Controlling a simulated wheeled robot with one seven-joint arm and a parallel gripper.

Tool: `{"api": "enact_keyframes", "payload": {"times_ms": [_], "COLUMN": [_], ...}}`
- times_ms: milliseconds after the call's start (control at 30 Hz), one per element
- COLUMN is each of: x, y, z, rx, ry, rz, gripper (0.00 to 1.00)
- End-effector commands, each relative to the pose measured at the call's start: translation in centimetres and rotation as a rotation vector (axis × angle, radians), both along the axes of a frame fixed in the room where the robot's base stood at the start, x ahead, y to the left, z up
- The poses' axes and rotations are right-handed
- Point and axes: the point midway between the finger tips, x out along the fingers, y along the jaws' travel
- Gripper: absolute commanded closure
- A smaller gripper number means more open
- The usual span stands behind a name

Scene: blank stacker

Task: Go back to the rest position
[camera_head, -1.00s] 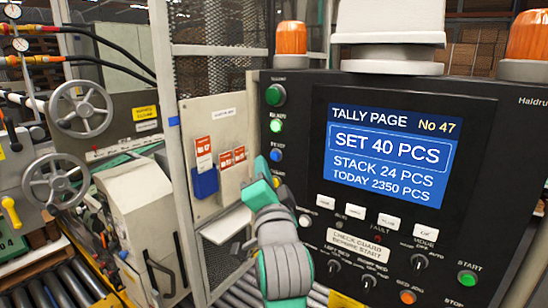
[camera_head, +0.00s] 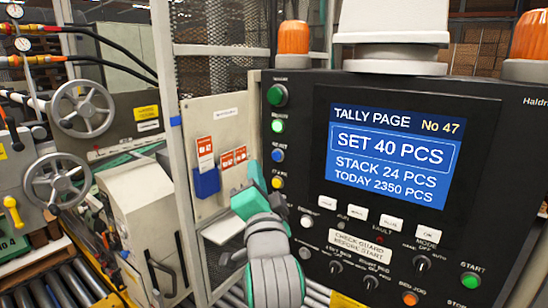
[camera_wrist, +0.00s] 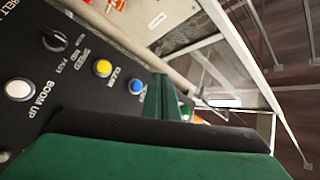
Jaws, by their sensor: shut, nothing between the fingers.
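My gripper (camera_head: 252,180) is shut and empty, its teal fingers pointing up just left of the control panel's (camera_head: 300,130) button column. It looks close to the blue button (camera_head: 278,155) and yellow button (camera_head: 277,182), but a gap shows in the head view. In the wrist view the green fingers (camera_wrist: 160,100) lie together, with the blue button (camera_wrist: 136,87) beside their tips and the yellow button (camera_wrist: 102,68) farther left. The screen (camera_head: 388,155) reads SET 40 PCS, STACK 24 PCS, TODAY 2350 PCS.
White keys, knobs, a green start button (camera_head: 470,280) and an orange button (camera_head: 410,298) sit low on the panel. An orange beacon (camera_head: 293,37) stands on top. A mesh guard frame (camera_head: 168,120) and a blue holder (camera_head: 206,182) are left. Handwheels (camera_head: 82,108) stand farther left.

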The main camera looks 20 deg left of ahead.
Motion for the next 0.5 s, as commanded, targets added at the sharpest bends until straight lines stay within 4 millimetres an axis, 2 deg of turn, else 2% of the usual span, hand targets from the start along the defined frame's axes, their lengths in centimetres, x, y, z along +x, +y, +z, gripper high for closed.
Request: {"api": "enact_keyframes", "payload": {"times_ms": [67,167,267,500], "x": [0.1,0.3,0.7,0.7], "y": [-0.1,-0.3,-0.9,-3.1], "z": [-0.2,-1.6,-4.4,-13.5], "rx": [-0.001,-0.010,-0.031,-0.111], "ry": [0.001,0.008,0.016,0.033], "rz": [-0.002,-0.010,-0.030,-0.096], "gripper": [1.00,1.00,1.00,1.00]}}
